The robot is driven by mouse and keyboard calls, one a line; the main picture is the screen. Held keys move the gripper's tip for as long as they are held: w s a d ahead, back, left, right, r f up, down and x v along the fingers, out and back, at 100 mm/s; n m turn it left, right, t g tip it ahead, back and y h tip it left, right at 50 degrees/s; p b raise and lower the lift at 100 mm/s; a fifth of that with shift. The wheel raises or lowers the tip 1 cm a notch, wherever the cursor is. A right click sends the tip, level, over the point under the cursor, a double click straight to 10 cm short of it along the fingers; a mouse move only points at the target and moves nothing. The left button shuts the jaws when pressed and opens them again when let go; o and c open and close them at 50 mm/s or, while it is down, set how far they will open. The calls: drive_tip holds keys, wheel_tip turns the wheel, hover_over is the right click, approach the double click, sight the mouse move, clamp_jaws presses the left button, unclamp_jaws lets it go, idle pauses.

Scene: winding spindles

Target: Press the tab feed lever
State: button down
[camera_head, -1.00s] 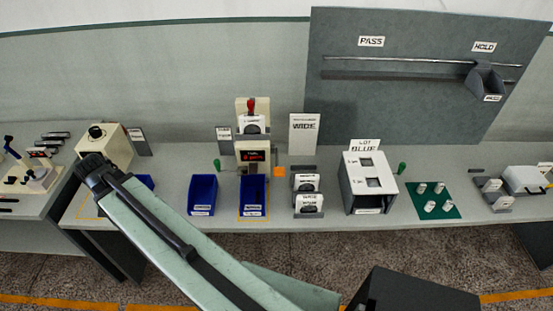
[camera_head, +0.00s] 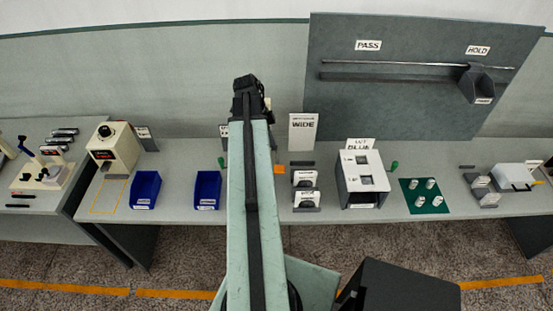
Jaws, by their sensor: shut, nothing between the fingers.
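My gripper (camera_head: 247,82) is at the end of my raised arm in the middle of the view, shut and holding nothing. Behind it and the arm stands the cream device with a red-handled lever, now almost wholly hidden. Only a thin cream edge (camera_head: 268,103) shows at the right of my gripper. I cannot see the red handle, or tell whether my gripper touches it. No readable label names the tab feed lever.
Two blue bins (camera_head: 207,189) stand left of my arm, beside a cream box with a black knob (camera_head: 105,140). Right of it are a WIDE sign (camera_head: 302,132), a white-topped box (camera_head: 362,170) and a green mat (camera_head: 411,204). A grey panel (camera_head: 420,110) rises behind.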

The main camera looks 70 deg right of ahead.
sight(280, 169)
drive_tip(key=b+x, duration=0.4)
drive_tip(key=w+b+x, duration=0.1)
drive_tip(key=b+x, duration=0.8)
drive_tip(key=x, duration=0.1)
drive_tip(key=shift+w+a+f+b, duration=0.2)
drive_tip(key=shift+b, duration=0.1)
drive_tip(key=shift+r, duration=0.1)
